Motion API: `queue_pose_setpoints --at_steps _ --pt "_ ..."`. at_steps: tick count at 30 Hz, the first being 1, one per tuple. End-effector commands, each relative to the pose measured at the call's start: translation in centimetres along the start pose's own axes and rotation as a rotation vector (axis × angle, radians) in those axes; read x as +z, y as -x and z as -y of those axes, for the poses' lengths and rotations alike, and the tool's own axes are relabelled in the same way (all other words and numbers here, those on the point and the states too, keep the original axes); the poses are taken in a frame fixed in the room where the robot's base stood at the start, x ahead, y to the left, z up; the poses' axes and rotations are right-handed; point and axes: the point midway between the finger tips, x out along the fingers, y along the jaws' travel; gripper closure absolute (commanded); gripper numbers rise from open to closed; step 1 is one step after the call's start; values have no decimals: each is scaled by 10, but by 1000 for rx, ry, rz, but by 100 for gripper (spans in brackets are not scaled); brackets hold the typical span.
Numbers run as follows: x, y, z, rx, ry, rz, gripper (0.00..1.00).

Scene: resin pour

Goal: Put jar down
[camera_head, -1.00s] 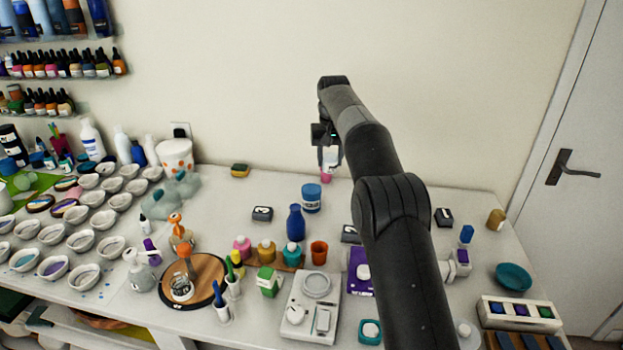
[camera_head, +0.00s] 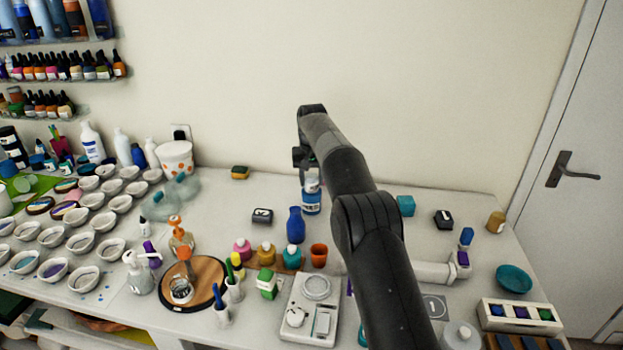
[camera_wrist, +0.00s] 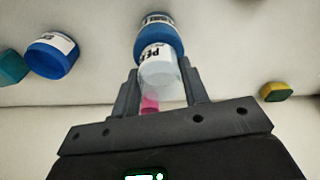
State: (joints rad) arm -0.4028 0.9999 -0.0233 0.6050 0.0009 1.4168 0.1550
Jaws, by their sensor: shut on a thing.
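My gripper (camera_wrist: 160,95) is shut on a pale, see-through jar (camera_wrist: 162,72) with dark lettering, seen between the two fingers in the wrist view. In the camera_head view my gripper (camera_head: 308,168) is over the back of the table, largely covered by my arm. A blue jar (camera_head: 311,206) with a white label stands just below and in front of it. That blue jar (camera_wrist: 156,22) lines up with the held jar in the wrist view, so I cannot tell whether they touch. The held jar's underside and its gap to the table are hidden.
A second blue jar (camera_wrist: 50,56) and a pink object (camera_wrist: 150,105) show in the wrist view. A blue bottle (camera_head: 295,225), a dark block (camera_head: 262,216) and an orange cup (camera_head: 318,255) stand nearby. The table is clear between the sponge (camera_head: 240,172) and the blue jar.

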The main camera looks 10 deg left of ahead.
Motion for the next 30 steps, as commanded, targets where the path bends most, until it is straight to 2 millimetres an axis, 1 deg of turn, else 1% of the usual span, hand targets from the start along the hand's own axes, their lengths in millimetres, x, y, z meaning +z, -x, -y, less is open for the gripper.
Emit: queue_pose_setpoints --at_steps 8,9,17,23,26,29,30 --pt "0 -2 0 0 0 0 82" --pt "0 -3 0 0 0 0 59" --pt "0 -3 0 0 0 0 38" --pt "0 -3 0 0 0 0 38" --pt "0 1 0 0 0 -1 38" --pt "-1 12 0 0 0 -2 38" --pt "-1 20 0 -1 0 -3 38"
